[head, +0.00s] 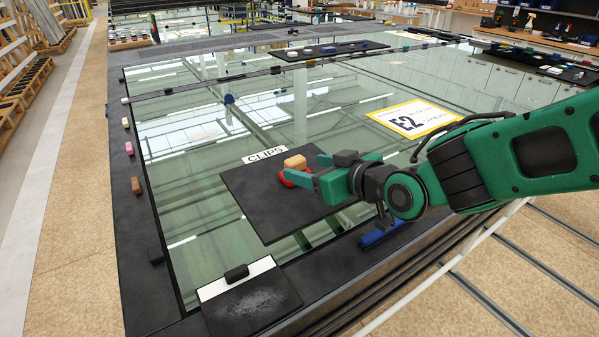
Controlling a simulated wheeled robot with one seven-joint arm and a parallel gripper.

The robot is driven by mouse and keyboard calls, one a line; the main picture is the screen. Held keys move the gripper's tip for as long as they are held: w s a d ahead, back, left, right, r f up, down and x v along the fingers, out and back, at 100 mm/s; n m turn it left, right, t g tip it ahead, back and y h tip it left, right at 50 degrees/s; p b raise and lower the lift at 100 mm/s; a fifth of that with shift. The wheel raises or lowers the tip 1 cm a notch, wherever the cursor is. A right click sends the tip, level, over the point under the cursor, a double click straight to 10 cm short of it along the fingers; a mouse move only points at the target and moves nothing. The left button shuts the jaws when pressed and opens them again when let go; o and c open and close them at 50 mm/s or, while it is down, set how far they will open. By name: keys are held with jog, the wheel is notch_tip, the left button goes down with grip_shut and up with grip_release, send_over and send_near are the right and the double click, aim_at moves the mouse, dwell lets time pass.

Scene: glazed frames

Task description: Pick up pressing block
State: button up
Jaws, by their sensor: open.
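No label marks which item is the pressing block. On the black mat (262,208) marked CLIPS lie a tan block (295,161) and a red object (290,181), partly hidden by my gripper's near finger. My green gripper (301,165) is open and reaches in from the right over the mat, its fingertips close to both items. I cannot tell whether it touches them; nothing is visibly held. A small black block (237,273) sits on the white strip of a dark pad at the front left corner.
The mat lies on a large framed glass pane (205,215). A yellow-edged E2 sign (412,118) lies behind my arm. A blue item (384,233) is at the near edge under my arm. Small coloured blocks line the left frame. A dark tray (330,50) holds items farther back.

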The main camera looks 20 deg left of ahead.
aim_at(287, 162)
jog(key=shift+x, duration=5.3)
jog(key=shift+w+d, duration=0.15)
jog(key=shift+d, duration=0.05)
jog(key=shift+c, duration=0.2)
jog(key=c, duration=0.8)
